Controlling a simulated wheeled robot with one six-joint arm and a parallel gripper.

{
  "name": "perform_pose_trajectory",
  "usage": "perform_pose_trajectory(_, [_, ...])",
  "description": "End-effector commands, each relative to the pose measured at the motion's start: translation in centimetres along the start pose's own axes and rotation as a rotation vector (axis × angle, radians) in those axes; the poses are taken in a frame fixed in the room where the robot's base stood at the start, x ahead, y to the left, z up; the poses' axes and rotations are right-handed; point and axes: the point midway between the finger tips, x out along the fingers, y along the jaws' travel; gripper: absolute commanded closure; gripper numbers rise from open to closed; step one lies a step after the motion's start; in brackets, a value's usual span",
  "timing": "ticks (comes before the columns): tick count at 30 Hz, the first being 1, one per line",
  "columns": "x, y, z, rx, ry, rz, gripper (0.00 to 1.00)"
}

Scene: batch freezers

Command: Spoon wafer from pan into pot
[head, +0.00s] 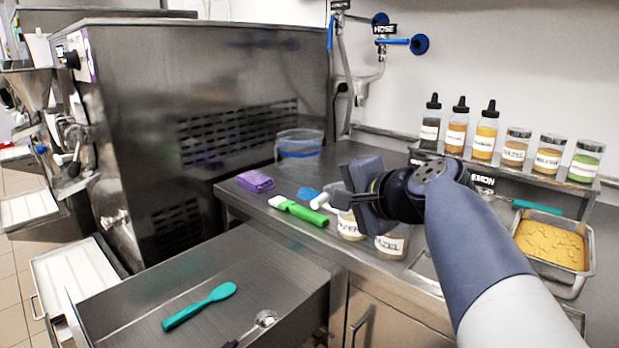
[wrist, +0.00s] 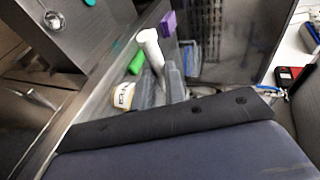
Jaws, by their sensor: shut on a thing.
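The pan (head: 591,262) of golden wafer crumbs (head: 548,243) stands at the right of the head view, well apart from my gripper. Two labelled tubs stand on the counter below my gripper: the wafer pot (head: 350,230), partly hidden by my wrist, and a hazel pot (head: 392,244). My gripper (head: 338,198) is above the counter, left of the pan. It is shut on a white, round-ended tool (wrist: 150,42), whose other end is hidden. One pot (wrist: 123,95) shows beside the fingers (wrist: 165,84) in the wrist view; its label is unclear.
A clear tub (head: 299,142) stands behind. An open drawer (head: 130,322) holds a teal spoon (head: 200,306) and metal scoop (head: 264,319). Bottles and jars (head: 515,146) line the shelf at right.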

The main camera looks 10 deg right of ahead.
Motion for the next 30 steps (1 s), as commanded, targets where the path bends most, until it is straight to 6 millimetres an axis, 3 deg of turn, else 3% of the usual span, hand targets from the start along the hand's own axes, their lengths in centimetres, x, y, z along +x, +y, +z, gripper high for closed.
perform_pose_trajectory(1, [-0.2,-0.7,0.0,-0.003,-0.001,0.015,1.0])
perform_pose_trajectory(30, [0.0,-1.9,0.0,-0.085,-0.002,0.306,1.0])
